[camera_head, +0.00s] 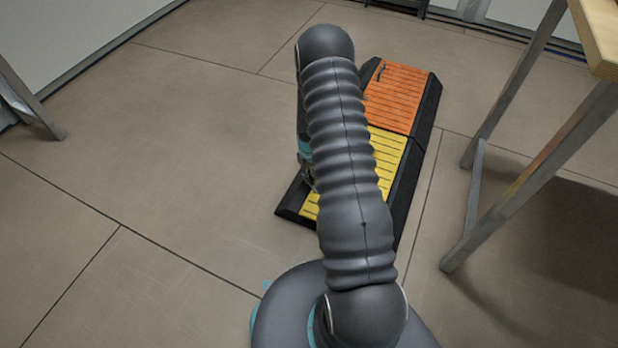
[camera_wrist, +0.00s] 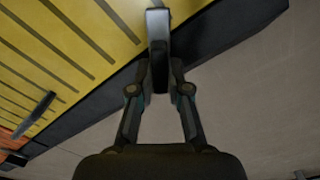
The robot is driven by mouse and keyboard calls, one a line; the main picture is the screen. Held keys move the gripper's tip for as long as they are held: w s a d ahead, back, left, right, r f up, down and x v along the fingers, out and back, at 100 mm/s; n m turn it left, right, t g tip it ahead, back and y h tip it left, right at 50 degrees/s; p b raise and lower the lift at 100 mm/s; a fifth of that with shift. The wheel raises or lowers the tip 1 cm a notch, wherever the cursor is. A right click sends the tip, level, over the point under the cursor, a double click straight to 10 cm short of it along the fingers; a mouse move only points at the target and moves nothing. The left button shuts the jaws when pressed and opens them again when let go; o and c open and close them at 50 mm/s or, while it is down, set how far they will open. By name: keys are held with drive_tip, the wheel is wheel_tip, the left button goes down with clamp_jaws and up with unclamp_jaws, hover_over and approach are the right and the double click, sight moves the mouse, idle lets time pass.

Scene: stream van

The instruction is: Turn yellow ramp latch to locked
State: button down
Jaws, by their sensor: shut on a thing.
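The yellow ramp (camera_head: 386,150) lies on the floor, partly hidden behind my arm in the head view; its slotted top also shows in the wrist view (camera_wrist: 60,50). A dark upright latch (camera_wrist: 158,22) stands at the ramp's black edge in the wrist view. My gripper (camera_wrist: 159,80) is shut on this latch, with a finger on each side of its lower part. The head view shows only a sliver of my gripper beside the ramp, and my arm hides the latch there. I cannot read any lock marking.
An orange ramp (camera_head: 398,95) adjoins the yellow one and bears a small dark handle (camera_head: 381,73). Another dark bar (camera_wrist: 35,115) shows over the yellow top in the wrist view. A wood-topped table (camera_head: 603,35) with metal legs stands right.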

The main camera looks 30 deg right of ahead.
drive_tip(key=n+b, duration=0.1)
drive_tip(key=n, duration=0.2)
drive_tip(key=n+b, duration=0.1)
drive_tip(key=n, duration=0.3)
drive_tip(key=shift+w+d, duration=0.1)
drive_tip(key=shift+d, duration=0.1)
idle(0.4)
drive_tip(key=c, duration=1.1)
unclamp_jaws()
wheel_tip(320, 180, up, 12)
